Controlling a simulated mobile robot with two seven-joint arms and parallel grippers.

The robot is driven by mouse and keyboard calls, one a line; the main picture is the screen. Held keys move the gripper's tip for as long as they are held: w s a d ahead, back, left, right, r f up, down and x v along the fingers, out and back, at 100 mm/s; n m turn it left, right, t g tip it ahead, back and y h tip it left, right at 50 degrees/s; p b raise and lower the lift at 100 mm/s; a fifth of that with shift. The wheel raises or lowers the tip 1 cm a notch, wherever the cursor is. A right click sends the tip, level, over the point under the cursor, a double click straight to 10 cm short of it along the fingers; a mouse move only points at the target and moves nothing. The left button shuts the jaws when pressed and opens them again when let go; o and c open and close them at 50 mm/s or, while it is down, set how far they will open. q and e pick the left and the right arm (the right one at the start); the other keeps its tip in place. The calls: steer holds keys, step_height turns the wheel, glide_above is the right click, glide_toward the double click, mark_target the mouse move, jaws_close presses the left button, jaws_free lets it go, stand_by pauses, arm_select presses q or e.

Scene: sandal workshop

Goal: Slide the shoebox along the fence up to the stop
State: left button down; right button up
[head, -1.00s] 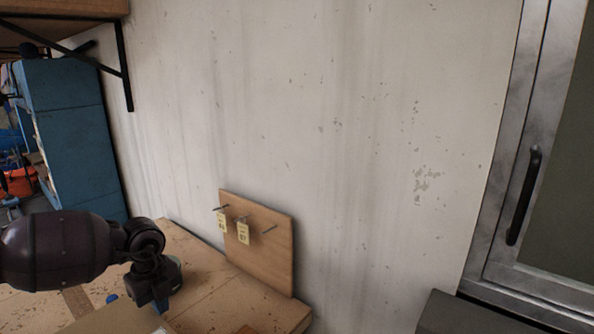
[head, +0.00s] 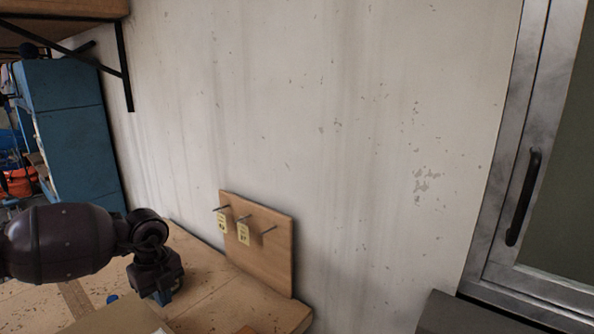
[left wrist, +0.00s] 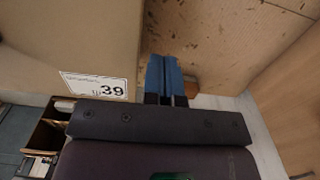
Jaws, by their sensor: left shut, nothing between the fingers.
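The shoebox (head: 112,322) is a plain tan carton, cut off by the bottom edge of the head view. In the left wrist view the shoebox (left wrist: 70,40) fills the upper left, with a white label reading 39. My left gripper (head: 165,299) points down at the box's right side in the head view. Its blue fingers (left wrist: 164,75) are shut and empty, beside the box's edge; I cannot tell whether they touch it. I cannot make out the fence or the stop with certainty. My right gripper is not in view.
The wooden bench (head: 235,300) has bare room right of the gripper. A wooden board (head: 262,255) with pegs and yellow tags leans against the wall at its back. A blue cabinet (head: 80,135) stands at the left, a metal-framed door (head: 510,190) at the right.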

arm_select(q)
step_height(320, 180, up, 6)
steer(key=shift+r+p, duration=0.2)
steer(key=shift+p, duration=0.1)
stand_by(0.6)
